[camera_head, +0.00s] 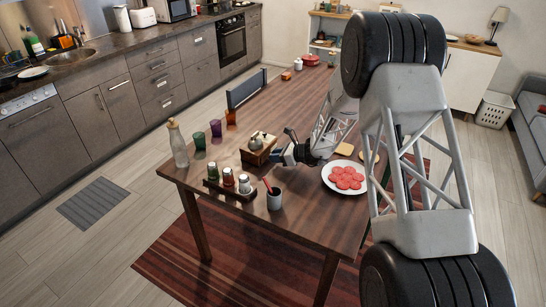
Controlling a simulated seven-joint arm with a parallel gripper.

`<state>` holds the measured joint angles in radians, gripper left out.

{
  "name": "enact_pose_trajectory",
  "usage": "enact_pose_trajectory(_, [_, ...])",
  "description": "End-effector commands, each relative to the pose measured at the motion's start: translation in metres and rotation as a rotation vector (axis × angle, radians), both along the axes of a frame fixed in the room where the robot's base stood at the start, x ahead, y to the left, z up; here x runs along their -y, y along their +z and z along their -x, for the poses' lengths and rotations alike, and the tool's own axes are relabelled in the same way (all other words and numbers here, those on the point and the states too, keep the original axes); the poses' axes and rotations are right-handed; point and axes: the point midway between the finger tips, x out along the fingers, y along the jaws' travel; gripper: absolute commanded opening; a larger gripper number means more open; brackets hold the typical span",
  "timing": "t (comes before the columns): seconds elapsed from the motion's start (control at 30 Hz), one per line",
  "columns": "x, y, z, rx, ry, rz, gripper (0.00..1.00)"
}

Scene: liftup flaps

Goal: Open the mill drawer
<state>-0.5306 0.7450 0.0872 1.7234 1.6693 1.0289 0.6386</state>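The mill (257,152) is a small wooden box with a dark metal top and crank. It stands on the wooden table (300,215) left of my gripper. My gripper (278,156) is low over the table, at the right side of the mill. Its fingers are small and dark here, and I cannot tell whether they are open, shut or touching the mill. The drawer cannot be made out clearly; the gripper partly covers that side of the mill.
In front of the mill are a tray (242,193) of shakers and a cup (274,202) with a red utensil. A plate (329,179) with red slices lies right. A bottle (177,143) and coloured glasses (215,129) stand left. The table's near right area is clear.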

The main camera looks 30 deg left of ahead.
Motion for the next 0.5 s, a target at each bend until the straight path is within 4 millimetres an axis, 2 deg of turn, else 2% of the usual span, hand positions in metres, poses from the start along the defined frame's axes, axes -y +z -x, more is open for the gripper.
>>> enact_pose_trajectory(0.2, [-0.013,-0.005,0.002,-0.001,0.001,-0.001,0.27])
enact_pose_trajectory(0.5, [-0.014,-0.005,0.002,0.000,0.000,-0.001,0.27])
